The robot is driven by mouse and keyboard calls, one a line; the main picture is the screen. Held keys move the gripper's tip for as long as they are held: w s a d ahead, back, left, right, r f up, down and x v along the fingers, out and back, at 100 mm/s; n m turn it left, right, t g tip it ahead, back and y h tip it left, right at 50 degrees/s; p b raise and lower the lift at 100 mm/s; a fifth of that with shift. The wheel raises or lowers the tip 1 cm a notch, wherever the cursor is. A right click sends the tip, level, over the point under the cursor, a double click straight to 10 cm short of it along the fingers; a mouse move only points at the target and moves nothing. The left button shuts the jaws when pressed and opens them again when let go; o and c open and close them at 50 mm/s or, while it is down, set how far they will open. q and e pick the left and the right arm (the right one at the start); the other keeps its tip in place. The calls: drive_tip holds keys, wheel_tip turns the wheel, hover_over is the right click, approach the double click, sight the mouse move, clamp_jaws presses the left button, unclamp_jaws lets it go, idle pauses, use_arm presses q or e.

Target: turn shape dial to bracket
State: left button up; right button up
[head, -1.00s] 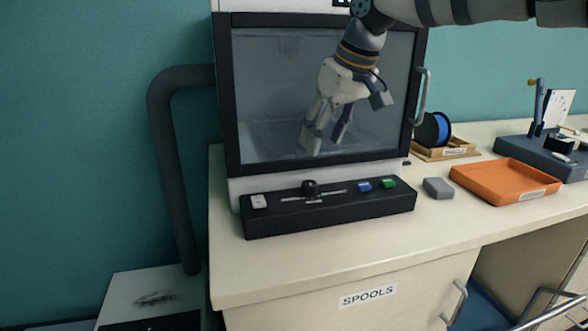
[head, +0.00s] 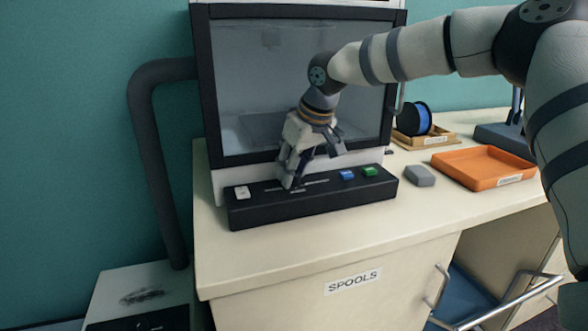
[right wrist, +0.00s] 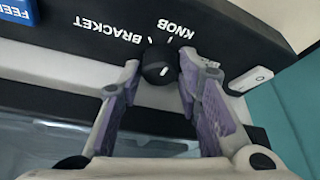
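The black shape dial (right wrist: 157,66) sits on the control panel (right wrist: 70,70), with a short white mark on its top. The BRACKET label (right wrist: 108,29) lies to its left and the KNOB label (right wrist: 176,30) to its upper right in the right wrist view. I cannot tell clearly which label the mark points to. My right gripper (head: 290,185) is down at the panel. In the right wrist view its two fingers (right wrist: 160,72) stand apart, one on each side of the dial, without a clear grip. In the head view the gripper hides the dial. My left gripper is out of view.
The panel carries a white switch (head: 242,192), a blue button (head: 347,174) and a green button (head: 370,171). Behind it stands a glass-fronted cabinet (head: 240,90). A grey block (head: 420,176), an orange tray (head: 484,167) and a blue spool (head: 414,119) lie to the right.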

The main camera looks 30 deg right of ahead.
clamp_jaws()
drive_tip(key=shift+n, duration=0.8)
drive_tip(key=o, duration=0.6)
unclamp_jaws()
drive_tip(key=shift+o, duration=0.2)
